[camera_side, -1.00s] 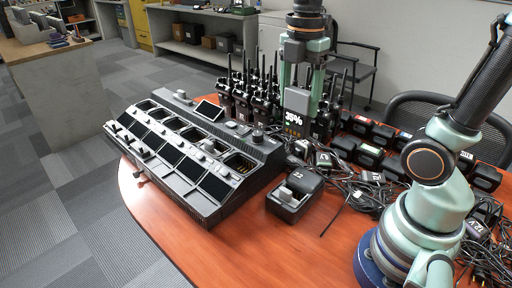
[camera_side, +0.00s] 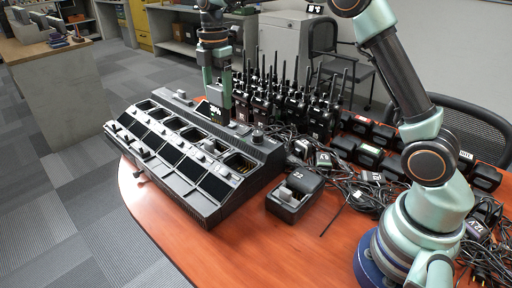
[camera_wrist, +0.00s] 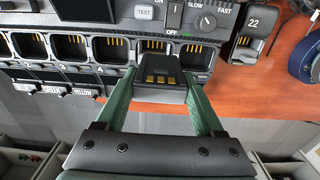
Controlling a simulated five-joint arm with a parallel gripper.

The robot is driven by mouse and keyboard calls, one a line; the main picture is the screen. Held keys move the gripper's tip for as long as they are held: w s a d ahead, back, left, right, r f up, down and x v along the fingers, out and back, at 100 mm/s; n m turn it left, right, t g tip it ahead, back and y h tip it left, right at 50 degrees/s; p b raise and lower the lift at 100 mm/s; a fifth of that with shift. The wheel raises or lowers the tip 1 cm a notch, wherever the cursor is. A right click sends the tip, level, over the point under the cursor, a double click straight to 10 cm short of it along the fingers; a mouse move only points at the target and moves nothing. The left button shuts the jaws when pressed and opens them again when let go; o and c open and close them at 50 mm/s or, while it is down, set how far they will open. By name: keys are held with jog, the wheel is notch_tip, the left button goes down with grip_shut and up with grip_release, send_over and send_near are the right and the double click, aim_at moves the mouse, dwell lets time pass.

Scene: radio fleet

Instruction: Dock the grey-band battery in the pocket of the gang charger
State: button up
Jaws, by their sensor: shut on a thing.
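My gripper (camera_side: 217,98) is shut on a dark battery (camera_wrist: 161,79), which shows gold contacts in the wrist view. In the side view it is raised over the far side of the gang charger (camera_side: 262,163), and the battery is dark and small there. Its grey band cannot be made out now. The charger has a row of pockets, several with gold contacts at the bottom. In the wrist view the battery overlaps the near edge of one pocket (camera_wrist: 153,46), with open pockets (camera_wrist: 195,55) on both sides. I cannot tell its height above the charger.
A small single charger (camera_side: 287,207) holding a battery marked 22 stands right of the gang charger. Several upright radios (camera_side: 265,106) crowd behind it. Tangled cables (camera_side: 352,190) and several batteries lie to the right. The front of the wooden table (camera_side: 265,245) is clear.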

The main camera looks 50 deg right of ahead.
aim_at(216, 116)
jog(key=shift+w+a+f, duration=0.15)
jog(key=shift+w+f, duration=0.35)
jog(key=shift+w, duration=0.1)
jog(key=shift+f, duration=2.9)
jog(key=shift+f, duration=2.3)
jog(key=o, duration=1.5)
notch_tip(216, 116, up, 11)
jog(key=shift+r, duration=0.55)
